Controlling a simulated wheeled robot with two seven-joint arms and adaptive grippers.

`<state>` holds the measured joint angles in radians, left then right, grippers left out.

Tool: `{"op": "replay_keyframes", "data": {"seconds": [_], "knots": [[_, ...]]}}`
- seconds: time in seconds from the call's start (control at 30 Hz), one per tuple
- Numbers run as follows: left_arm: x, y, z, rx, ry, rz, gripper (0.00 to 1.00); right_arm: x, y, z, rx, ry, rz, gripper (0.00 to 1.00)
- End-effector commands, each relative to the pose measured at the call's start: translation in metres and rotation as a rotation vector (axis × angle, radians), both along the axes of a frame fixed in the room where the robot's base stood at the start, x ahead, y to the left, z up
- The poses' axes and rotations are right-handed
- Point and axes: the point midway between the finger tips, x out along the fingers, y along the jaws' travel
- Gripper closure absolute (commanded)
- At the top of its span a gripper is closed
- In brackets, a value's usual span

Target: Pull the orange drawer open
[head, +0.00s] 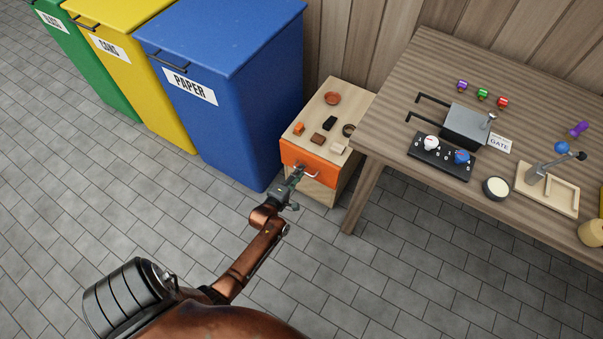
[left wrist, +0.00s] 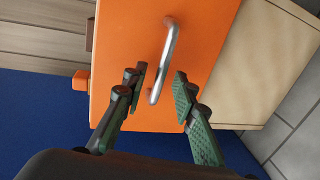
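The orange drawer (head: 311,168) is the top front of a small wooden cabinet (head: 318,190) beside the workbench, and it looks closed. Its orange front (left wrist: 205,45) fills the middle of the left wrist view. A silver bar handle (left wrist: 164,60) is fixed to that front. My left gripper (head: 299,171) is in front of the drawer at the handle. In the left wrist view my left gripper (left wrist: 157,88) has its two green-padded fingers apart, with the handle's near end between or just beyond the tips; contact cannot be told. My right gripper is not in view.
Several small items, including a reddish dish (head: 332,98) and a black block (head: 330,123), sit on the cabinet top. A blue paper bin (head: 235,95) stands close on the left. The workbench (head: 395,135) and its leg are close on the right. The tiled floor in front is clear.

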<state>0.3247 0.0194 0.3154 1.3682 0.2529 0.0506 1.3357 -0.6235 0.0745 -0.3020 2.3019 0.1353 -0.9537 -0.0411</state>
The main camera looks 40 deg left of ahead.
Motion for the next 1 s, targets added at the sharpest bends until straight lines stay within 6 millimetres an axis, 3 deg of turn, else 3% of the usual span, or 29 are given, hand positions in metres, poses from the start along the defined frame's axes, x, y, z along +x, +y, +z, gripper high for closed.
{"op": "replay_keyframes", "data": {"seconds": [0.27,0.63,1.0], "knots": [[0.0008,0.0004,0.0003,0.0,0.0,0.0,0.75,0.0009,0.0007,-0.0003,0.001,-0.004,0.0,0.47],[0.0006,0.0001,0.0001,0.0,0.0,0.0,1.0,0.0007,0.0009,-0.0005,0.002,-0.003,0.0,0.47],[0.0006,0.0,-0.0001,0.0,0.001,0.0,1.0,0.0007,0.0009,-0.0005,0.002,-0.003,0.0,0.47]]}}
